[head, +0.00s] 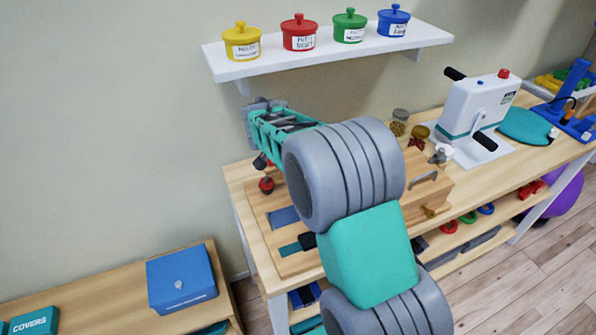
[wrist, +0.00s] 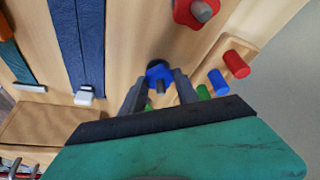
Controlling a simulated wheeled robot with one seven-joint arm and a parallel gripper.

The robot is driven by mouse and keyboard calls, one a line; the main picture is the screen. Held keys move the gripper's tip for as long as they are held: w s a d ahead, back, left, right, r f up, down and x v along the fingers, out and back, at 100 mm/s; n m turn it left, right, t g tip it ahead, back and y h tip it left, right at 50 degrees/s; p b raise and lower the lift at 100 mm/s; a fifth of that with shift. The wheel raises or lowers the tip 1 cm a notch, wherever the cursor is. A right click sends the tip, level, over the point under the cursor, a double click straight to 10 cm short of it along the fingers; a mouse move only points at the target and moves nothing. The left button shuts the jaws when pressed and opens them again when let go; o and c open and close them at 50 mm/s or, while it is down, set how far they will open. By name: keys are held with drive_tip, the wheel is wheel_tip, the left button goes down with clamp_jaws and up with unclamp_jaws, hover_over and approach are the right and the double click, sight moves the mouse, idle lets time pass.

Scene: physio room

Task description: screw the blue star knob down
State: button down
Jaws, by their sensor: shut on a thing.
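In the wrist view the blue star knob (wrist: 158,73) stands over the wooden board (wrist: 135,30), with a dark post end at its middle. My gripper (wrist: 160,82) has one finger on each side of the knob and is shut on it. The fingers and the teal gripper body hide part of the knob and what lies below it. In the head view my arm covers this part of the board, and I cannot make out the blue knob there.
A red star knob (wrist: 190,12) sits on its grey bolt close by. Red (wrist: 236,64), blue (wrist: 218,82) and green pegs stand to the right. Blue straps (wrist: 90,45) lie to the left. In the head view a shelf (head: 330,57) with coloured pots hangs above the bench.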

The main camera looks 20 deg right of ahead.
drive_tip(key=m, duration=0.2)
drive_tip(key=m+g, duration=0.1)
drive_tip(key=shift+w+r+m+h, duration=0.25)
drive_tip(key=shift+m+h, duration=0.05)
drive_tip(key=shift+w+r+m+g+p, duration=0.15)
drive_tip(key=shift+m+g+p, duration=0.5)
drive_tip(key=shift+m, duration=1.15)
drive_tip(key=c, duration=1.3)
unclamp_jaws()
drive_tip(key=o, duration=0.4)
drive_tip(key=shift+f, duration=0.25)
drive_tip(key=shift+s, duration=0.2)
drive_tip(key=v, duration=0.3)
drive_tip(key=shift+w, duration=0.15)
drive_tip(key=a, duration=0.8)
drive_tip(key=w+a, duration=0.1)
drive_tip(key=a, duration=0.3)
